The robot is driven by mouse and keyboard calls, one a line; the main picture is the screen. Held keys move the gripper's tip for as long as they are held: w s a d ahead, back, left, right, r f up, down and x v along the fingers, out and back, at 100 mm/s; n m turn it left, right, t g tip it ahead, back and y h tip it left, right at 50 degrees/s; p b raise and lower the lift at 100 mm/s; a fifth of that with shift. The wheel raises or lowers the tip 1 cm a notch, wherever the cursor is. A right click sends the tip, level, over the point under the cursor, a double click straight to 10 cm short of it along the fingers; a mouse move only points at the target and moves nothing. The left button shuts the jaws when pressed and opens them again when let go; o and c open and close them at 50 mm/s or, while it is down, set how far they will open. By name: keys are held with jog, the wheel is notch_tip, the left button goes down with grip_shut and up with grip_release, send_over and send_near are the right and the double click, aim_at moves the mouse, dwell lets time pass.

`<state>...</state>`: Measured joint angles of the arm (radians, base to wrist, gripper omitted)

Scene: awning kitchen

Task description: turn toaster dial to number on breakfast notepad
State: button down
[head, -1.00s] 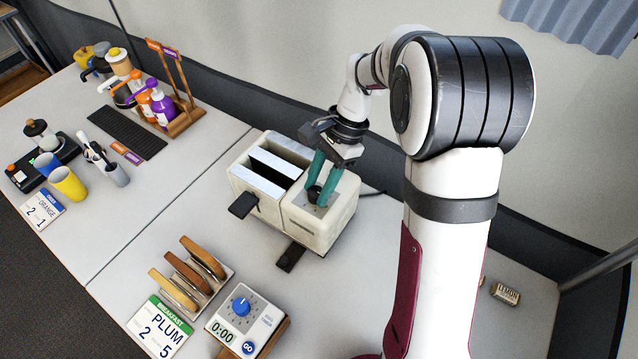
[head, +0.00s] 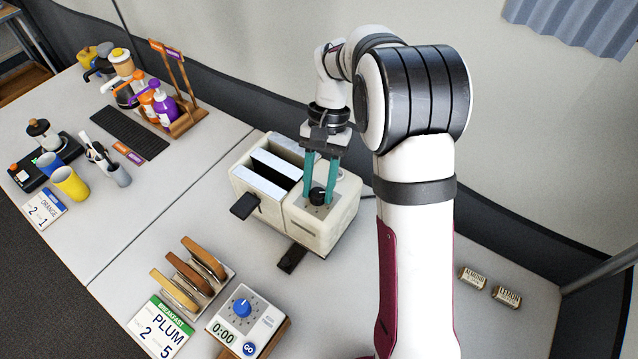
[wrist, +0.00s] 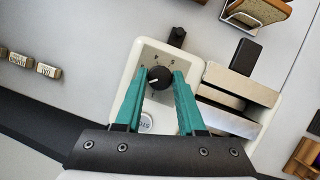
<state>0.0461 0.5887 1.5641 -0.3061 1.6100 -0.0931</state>
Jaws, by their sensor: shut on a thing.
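The cream toaster (head: 334,225) stands mid-table, its black dial (head: 318,195) on the top panel beside the slots. My gripper (wrist: 159,76) is shut on the dial, one teal finger on each side. In the wrist view the dial (wrist: 159,78) has a white pointer line aimed to the left and slightly down; the marks around it are partly hidden by the fingers and too small to read fully. The breakfast notepad (head: 160,328), with a green header, lies at the front left. It reads PLUM, with a 2 and a 5 below; its small print is unreadable.
A toast rack (head: 193,280) and a timer with a blue knob (head: 243,308) stand in front of the toaster. A black lever (head: 244,206) sticks out of the toaster's side. Small labelled blocks (head: 506,297) lie at right.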

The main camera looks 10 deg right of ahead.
dwell(0.5)
jog(key=c, duration=0.5)
grip_release()
jog(key=v, duration=1.5)
jog(key=shift+w+r, duration=0.25)
jog(key=shift+r, duration=0.05)
